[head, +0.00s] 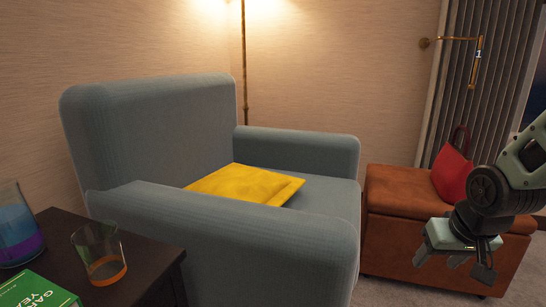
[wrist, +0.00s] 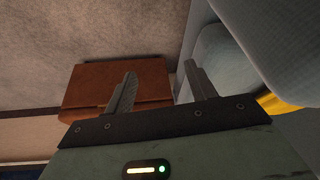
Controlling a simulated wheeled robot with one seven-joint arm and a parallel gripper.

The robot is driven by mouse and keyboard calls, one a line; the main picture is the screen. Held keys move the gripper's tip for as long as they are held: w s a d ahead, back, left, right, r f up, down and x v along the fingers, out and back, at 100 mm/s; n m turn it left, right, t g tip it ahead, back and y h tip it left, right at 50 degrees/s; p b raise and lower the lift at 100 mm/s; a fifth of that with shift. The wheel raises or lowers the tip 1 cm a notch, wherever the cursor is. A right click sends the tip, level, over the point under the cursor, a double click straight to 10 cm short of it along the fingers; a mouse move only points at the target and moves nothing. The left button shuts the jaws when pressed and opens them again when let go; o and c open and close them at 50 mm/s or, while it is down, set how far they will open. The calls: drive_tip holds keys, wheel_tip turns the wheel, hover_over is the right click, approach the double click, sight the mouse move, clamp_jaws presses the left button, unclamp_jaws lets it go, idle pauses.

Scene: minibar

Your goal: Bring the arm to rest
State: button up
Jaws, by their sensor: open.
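My gripper (head: 468,266) is at the right of the head view, in front of the brown ottoman (head: 392,225), with its fingers pointing down. In the wrist view my gripper (wrist: 160,84) shows two grey fingers spread apart with nothing between them. The ottoman (wrist: 145,84) lies beyond the fingers in that view. My arm comes in from the right edge of the head view, bent and held in the air.
A blue-grey armchair (head: 150,130) with a yellow cushion (head: 245,184) fills the middle. A red bag (head: 452,175) sits on the ottoman. A dark side table (head: 150,255) at lower left holds a glass (head: 97,250), a blue-purple vessel (head: 17,225) and a green book (head: 38,290).

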drive_tip(key=s+a+r+n+g, duration=0.1)
drive_tip(key=s+n+g, duration=0.1)
drive_tip(key=s, duration=0.6)
drive_tip(key=s+a+r+n+g+p, duration=0.1)
drive_tip(key=s+a+r+n+p, duration=0.35)
drive_tip(key=a, duration=0.45)
drive_tip(key=s+a+r+n+g+p, duration=0.1)
drive_tip(key=s+a+r+n+p, duration=0.1)
drive_tip(key=s+a+r+p, duration=0.45)
wheel_tip(320, 180, up, 35)
drive_tip(key=s+a+p, duration=0.1)
drive_tip(key=p, duration=3.2)
drive_tip(key=shift+a+y+p, duration=0.2)
drive_tip(key=shift+y+p, duration=0.1)
drive_tip(key=shift+p, duration=0.1)
